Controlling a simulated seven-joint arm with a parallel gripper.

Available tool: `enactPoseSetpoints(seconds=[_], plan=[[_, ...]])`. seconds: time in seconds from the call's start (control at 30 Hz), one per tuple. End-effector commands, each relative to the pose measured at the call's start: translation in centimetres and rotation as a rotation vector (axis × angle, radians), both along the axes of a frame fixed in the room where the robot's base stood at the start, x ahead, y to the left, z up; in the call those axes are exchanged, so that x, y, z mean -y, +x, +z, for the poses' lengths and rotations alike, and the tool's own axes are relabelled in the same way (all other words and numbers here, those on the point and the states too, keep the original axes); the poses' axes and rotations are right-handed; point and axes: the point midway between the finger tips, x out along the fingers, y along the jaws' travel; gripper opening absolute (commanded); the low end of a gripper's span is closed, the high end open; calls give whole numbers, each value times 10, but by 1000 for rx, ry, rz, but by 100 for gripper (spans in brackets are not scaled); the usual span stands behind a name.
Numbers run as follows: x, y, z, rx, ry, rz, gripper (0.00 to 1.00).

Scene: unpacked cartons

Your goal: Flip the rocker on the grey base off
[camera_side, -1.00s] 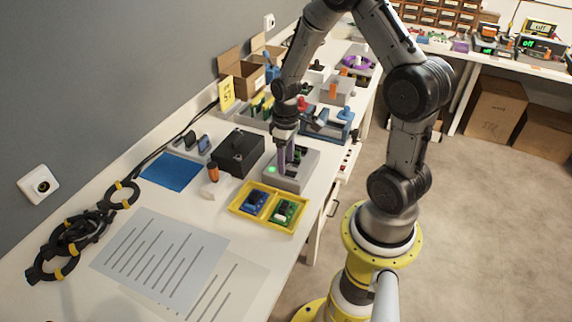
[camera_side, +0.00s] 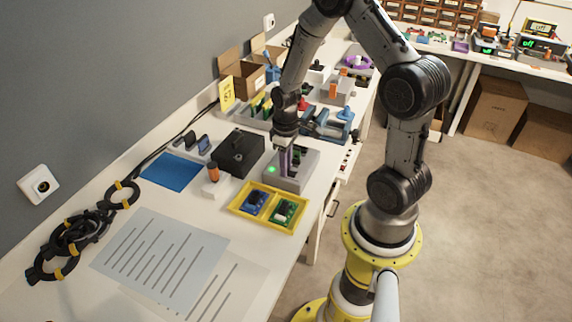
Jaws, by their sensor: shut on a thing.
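The grey base (camera_side: 299,179) sits on the bench just behind the yellow tray, with a lit green lamp (camera_side: 271,169) on its left part. My gripper (camera_side: 286,168) points down over the middle of this base, its fingertips low at the top of the base. The fingers are shut on a small part there, which I take to be the rocker. The fingers mostly hide it, so its tilt cannot be made out.
A yellow tray (camera_side: 239,209) with a blue and a green board lies in front. A black box (camera_side: 238,152) and an orange-topped piece (camera_side: 213,172) stand to the left. Blue fixtures (camera_side: 328,122) are close behind. Papers cover the near bench.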

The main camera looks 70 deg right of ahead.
Motion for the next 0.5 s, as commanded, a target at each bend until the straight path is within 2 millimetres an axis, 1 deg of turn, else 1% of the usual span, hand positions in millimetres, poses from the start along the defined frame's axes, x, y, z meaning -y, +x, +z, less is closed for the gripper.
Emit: enactPoseSetpoints(seconds=[0.17,0.5], plan=[[0,0,0,15,3,-1,0],[-2,-5,3,163,6,-1,0]])
